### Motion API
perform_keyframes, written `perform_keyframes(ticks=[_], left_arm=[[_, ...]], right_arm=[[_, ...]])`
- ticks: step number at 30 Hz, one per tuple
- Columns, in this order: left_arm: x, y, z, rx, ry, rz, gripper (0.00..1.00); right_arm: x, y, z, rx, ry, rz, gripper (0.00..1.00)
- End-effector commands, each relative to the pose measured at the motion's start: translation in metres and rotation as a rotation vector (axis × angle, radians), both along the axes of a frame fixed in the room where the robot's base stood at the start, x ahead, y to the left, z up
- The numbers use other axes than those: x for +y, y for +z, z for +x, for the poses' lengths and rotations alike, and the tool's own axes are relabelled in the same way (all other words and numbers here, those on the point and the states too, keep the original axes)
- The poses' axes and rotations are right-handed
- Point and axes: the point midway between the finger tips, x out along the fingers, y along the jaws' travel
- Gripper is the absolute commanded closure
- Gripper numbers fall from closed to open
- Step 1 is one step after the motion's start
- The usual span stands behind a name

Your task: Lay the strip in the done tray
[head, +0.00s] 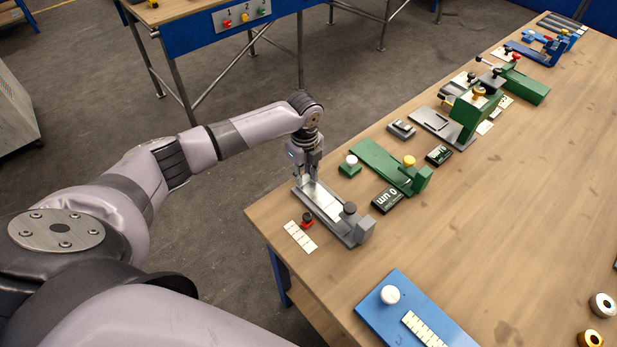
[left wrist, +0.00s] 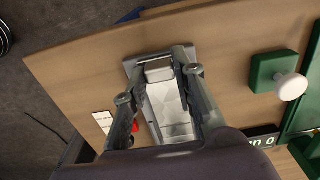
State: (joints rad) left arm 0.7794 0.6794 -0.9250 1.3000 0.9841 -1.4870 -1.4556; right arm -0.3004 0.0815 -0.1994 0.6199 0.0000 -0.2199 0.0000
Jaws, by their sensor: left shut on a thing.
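My left gripper (head: 305,172) is over the far-left end of a grey fixture (head: 356,231) near the table's corner. A pale metal strip (head: 325,203) lies along this fixture, with its end at the fingers. In the left wrist view, my left gripper (left wrist: 161,62) has its fingers on either side of the strip (left wrist: 170,105) and is shut on it. The strip appears still in or just above the fixture; I cannot tell whether it touches. My right gripper is not in view. I cannot tell which thing is the done tray.
Next to the fixture are a red-and-black knob (head: 307,219) and a white label strip (head: 300,237). A green fixture (head: 385,165) stands to the right, and a blue plate (head: 415,318) lies nearer. More fixtures line the far edge. The middle of the wooden table (head: 510,200) is clear.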

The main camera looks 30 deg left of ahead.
Motion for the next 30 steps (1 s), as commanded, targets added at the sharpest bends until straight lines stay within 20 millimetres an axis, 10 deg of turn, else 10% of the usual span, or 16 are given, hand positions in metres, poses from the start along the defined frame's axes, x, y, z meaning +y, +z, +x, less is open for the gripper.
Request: perform_keyframes(ticks=[30], left_arm=[[0.010, 0.051, 0.003, -0.001, 0.000, 0.000, 1.00]], right_arm=[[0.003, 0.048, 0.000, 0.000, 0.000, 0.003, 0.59]])
